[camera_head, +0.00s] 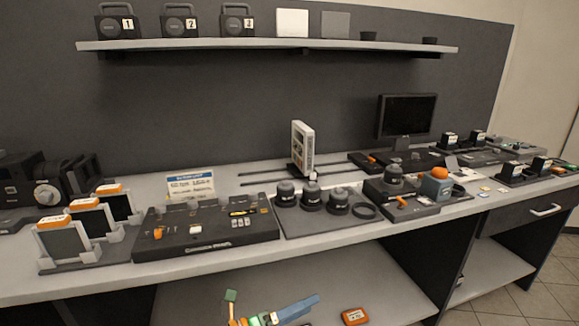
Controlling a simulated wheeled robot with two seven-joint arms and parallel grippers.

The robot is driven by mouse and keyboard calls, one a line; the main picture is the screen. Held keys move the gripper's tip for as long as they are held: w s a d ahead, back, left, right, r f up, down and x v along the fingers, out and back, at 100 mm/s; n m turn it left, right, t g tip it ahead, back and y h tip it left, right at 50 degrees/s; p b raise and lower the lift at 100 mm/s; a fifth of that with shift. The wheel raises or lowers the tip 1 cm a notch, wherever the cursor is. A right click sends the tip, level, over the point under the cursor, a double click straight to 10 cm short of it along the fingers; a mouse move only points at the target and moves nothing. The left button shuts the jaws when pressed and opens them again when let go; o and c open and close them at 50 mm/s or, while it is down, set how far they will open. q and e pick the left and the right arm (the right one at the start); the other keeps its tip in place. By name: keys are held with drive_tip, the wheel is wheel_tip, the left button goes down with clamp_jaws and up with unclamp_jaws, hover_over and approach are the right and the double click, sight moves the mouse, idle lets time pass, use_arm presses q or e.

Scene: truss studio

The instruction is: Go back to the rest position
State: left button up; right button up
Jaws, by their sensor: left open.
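A small multicoloured form in green, orange, white and blue at the bottom edge appears to be my left gripper (272,304). It is cut off by the frame, and it shows low, in front of the lower shelf. Its jaws are open and I see nothing held between them. It is apart from the worktop items. My right gripper is not in view.
The long worktop (120,272) holds tablets (66,243), a black panel (205,232), dark round knobs (311,197) and a monitor (407,115). An orange box (354,316) lies on the lower shelf (370,275). A wall shelf (270,45) hangs above. Floor shows at right.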

use_arm(q)
drive_tip(key=s+a+f+n+t+y, duration=0.1)
drive_tip(key=s+a+f+n+y, duration=0.3)
drive_tip(key=f+n, duration=0.35)
drive_tip(key=s+a+f+n+y, duration=0.2)
drive_tip(key=a+f+n+y, duration=0.3)
drive_tip(key=f, duration=0.4)
drive_tip(key=s+a+f+n+t+y, duration=0.1)
drive_tip(key=s+a+f+n+y, duration=0.2)
drive_tip(key=a+f+n, duration=0.35)
drive_tip(key=s+a+f+n+g+y, duration=0.1)
drive_tip(key=s+a+f+n+g, duration=0.1)
drive_tip(key=s, duration=0.8)
drive_tip(key=s+a+f+n+g+y, duration=0.1)
drive_tip(key=s+a+f+n+g, duration=0.1)
drive_tip(key=s+f+n+g, duration=0.2)
drive_tip(key=s+a+f+n+g+y, duration=0.1)
drive_tip(key=s+f+n, duration=0.6)
drive_tip(key=s, duration=1.1)
wheel_tip(320, 180, down, 2)
drive_tip(key=shift+a+f+n+g+y, duration=0.3)
drive_tip(key=shift+a+g, duration=0.35)
drive_tip(key=shift+g, duration=0.55)
drive_tip(key=shift+r, duration=0.1)
